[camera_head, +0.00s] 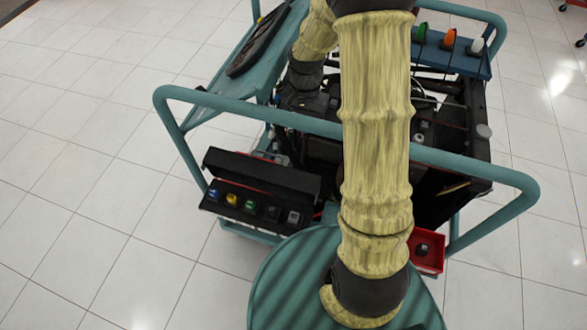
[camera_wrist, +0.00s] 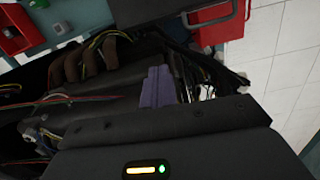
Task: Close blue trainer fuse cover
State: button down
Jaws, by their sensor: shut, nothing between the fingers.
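A black box with a row of coloured pieces (camera_head: 250,206) hangs at the left front of the blue-green trainer frame (camera_head: 330,130). A long black cover (camera_head: 265,171) stands raised behind that row, so the pieces are exposed. This looks like the open fuse cover. My gripper (camera_wrist: 158,72) shows in the wrist view as two purple-grey fingers shut together, with nothing between them, over the dark engine parts. In the head view my arm hides much of the trainer, and my fingers cannot be made out.
The frame's tube rail (camera_head: 260,112) crosses between the box and the engine. A small red bin (camera_head: 428,252) sits at the right front. Loose cables (camera_wrist: 85,97) lie among the engine parts. The tiled floor (camera_head: 110,190) on the left is clear.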

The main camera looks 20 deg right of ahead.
jog(key=shift+s+a+f+n, duration=0.3)
jog(key=shift+s+a+f, duration=0.65)
jog(key=shift+a+f, duration=0.25)
notch_tip(320, 180, down, 10)
jog(key=b, duration=0.1)
jog(key=shift+s+a, duration=0.2)
jog(key=shift+s, duration=0.15)
jog(key=shift+s+r, duration=0.1)
